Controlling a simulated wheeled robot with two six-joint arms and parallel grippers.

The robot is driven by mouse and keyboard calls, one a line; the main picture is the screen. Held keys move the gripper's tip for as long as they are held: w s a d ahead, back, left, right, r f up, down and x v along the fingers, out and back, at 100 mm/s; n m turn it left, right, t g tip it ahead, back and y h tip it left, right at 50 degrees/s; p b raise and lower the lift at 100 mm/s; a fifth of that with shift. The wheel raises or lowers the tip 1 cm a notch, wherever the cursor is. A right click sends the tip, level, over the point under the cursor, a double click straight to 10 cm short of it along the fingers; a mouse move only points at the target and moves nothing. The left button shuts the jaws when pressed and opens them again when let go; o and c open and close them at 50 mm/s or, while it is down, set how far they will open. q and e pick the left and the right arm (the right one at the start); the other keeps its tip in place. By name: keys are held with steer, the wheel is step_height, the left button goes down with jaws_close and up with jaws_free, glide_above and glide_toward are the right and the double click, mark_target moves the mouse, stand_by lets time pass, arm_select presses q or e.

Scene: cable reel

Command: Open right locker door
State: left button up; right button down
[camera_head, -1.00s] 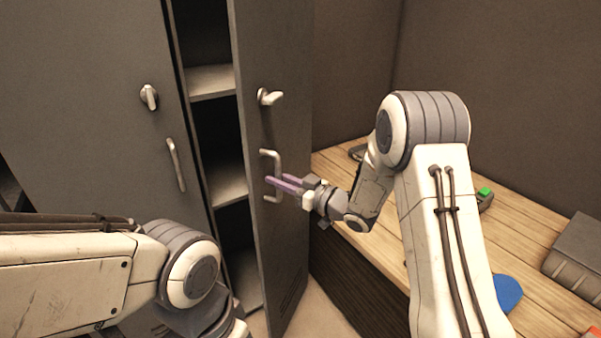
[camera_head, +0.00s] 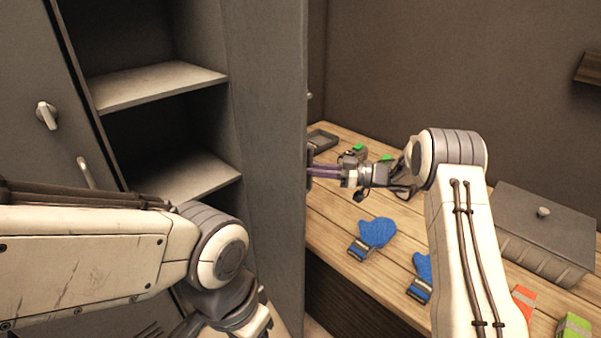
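The right locker door (camera_head: 265,150) stands swung wide open, with its inner face toward me. The locker interior with grey shelves (camera_head: 165,84) is exposed to its left. My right gripper (camera_head: 312,172) is at the door's far side, by its right edge, with its purple fingers close together at the handle. The handle is mostly hidden behind the door edge. The door's knob (camera_head: 309,97) just shows past that edge. My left arm crosses the lower left in front of the lockers; its fingertips are not visible.
The left locker door (camera_head: 25,110) is shut, with a knob (camera_head: 47,115) and handle. A wooden bench (camera_head: 340,215) on the right holds blue gloves (camera_head: 374,233), a grey lidded box (camera_head: 545,235), and orange (camera_head: 523,300) and green (camera_head: 574,326) items.

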arm_select(q)
steer(key=shift+w+a, duration=0.2)
steer(key=shift+w, duration=0.1)
arm_select(e)
steer(key=shift+w+d+r, duration=0.2)
steer(key=shift+w+d, duration=0.6)
steer(key=shift+w, duration=0.05)
steer(key=c, duration=0.8)
jaws_free()
steer(key=shift+f, duration=0.1)
arm_select(q)
steer(key=shift+a, duration=0.15)
arm_select(e)
steer(key=shift+d, duration=0.2)
arm_select(q)
steer(key=shift+w+f+b, duration=0.1)
steer(key=shift+f+b, duration=0.65)
arm_select(e)
steer(key=v, duration=1)
